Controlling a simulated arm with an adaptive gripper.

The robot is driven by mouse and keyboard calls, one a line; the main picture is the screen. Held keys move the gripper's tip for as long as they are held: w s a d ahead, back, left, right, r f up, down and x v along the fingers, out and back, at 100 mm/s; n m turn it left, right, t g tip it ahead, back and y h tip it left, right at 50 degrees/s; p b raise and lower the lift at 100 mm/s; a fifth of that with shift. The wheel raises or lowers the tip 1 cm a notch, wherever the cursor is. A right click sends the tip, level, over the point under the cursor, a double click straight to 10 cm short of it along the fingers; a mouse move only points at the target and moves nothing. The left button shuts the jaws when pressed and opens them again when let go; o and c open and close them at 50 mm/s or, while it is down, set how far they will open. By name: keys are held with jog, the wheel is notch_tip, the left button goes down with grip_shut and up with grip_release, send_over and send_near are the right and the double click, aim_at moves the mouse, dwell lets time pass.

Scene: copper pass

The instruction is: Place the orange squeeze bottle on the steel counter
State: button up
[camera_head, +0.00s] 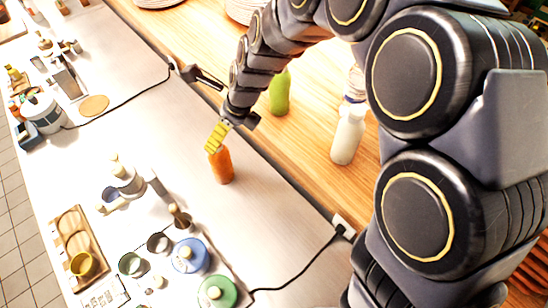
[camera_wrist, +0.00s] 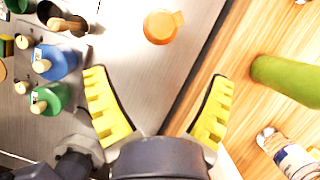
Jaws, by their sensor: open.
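The orange squeeze bottle (camera_head: 221,167) stands upright on the pale steel counter (camera_head: 285,218), near its edge with the wooden surface. My gripper (camera_head: 216,136) has yellow ribbed fingers and is beside the bottle's top in the head view, partly covering it. In the wrist view the bottle (camera_wrist: 160,27) lies beyond the fingertips, apart from them. My gripper (camera_wrist: 158,78) is open there, with nothing between its fingers. The bottle's cap is hidden behind the fingers in the head view.
A green bottle (camera_head: 280,94) and a white bottle (camera_head: 348,136) stand on the wooden surface (camera_head: 300,130). Blue (camera_head: 189,255) and green-lidded (camera_head: 217,291) containers stand on the counter. A dark cable (camera_head: 290,280) crosses it. Counter around the orange bottle is clear.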

jog(key=s+d+r+n+g+h, duration=0.2)
jog(key=s+d+r+n, duration=0.2)
jog(key=s+d+n, duration=0.7)
jog(key=s+d+r+n+g+h, duration=0.1)
jog(key=s+d+r+n, duration=0.4)
jog(key=s+d+n, duration=0.5)
jog(key=s+n+h, duration=0.1)
jog(key=s+n, duration=0.1)
jog(key=s, duration=0.2)
jog(key=shift+d+g, duration=0.4)
